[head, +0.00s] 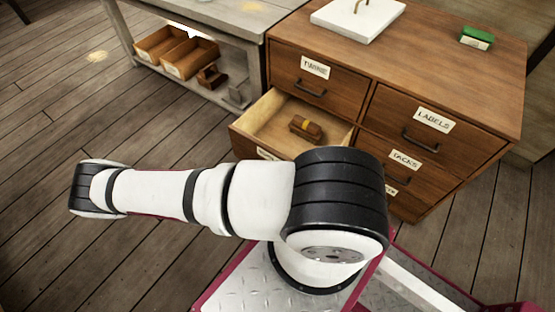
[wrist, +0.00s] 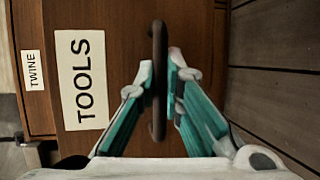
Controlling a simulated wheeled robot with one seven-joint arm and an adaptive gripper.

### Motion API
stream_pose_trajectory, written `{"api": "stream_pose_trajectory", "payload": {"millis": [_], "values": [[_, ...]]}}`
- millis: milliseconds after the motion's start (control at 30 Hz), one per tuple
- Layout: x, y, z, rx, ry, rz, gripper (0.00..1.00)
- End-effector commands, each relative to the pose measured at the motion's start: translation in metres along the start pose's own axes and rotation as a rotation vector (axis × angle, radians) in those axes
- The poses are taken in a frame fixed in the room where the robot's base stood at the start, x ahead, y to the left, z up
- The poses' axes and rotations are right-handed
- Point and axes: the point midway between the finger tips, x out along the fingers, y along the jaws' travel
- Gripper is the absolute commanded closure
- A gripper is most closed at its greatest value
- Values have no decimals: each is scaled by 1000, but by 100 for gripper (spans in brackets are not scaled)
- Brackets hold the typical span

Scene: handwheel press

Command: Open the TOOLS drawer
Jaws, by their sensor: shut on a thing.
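The TOOLS drawer (wrist: 122,75) shows its wooden front and white label in the wrist view, turned sideways. Its dark bar handle (wrist: 158,36) lies between the fingertips of my gripper (wrist: 161,78), which is shut on it. In the head view, the drawer (head: 262,118) below the TWINE drawer (head: 318,85) stands pulled out, with its inside showing. A small brown block with a yellow band (head: 306,128) lies in it. My arm hides most of its front, its handle and my gripper in that view.
The cabinet top (head: 440,55) carries a white board with a handle (head: 358,18) and a green box (head: 477,37). LABELS (head: 433,119) and TACKS (head: 405,159) drawers are shut. A grey bench (head: 215,20) with wooden bins (head: 190,58) stands left. Floor at far left is clear.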

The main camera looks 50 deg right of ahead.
Motion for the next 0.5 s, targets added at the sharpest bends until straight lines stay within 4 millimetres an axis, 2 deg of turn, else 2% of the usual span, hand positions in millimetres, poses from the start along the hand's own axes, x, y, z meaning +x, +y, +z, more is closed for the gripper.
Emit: {"api": "stream_pose_trajectory", "payload": {"millis": [33, 200, 500], "values": [[-13, -4, 3, -1, 6, -2, 100], [-46, -12, 18, 0, 5, -2, 100], [-82, -20, 32, 0, 2, -2, 100]]}}
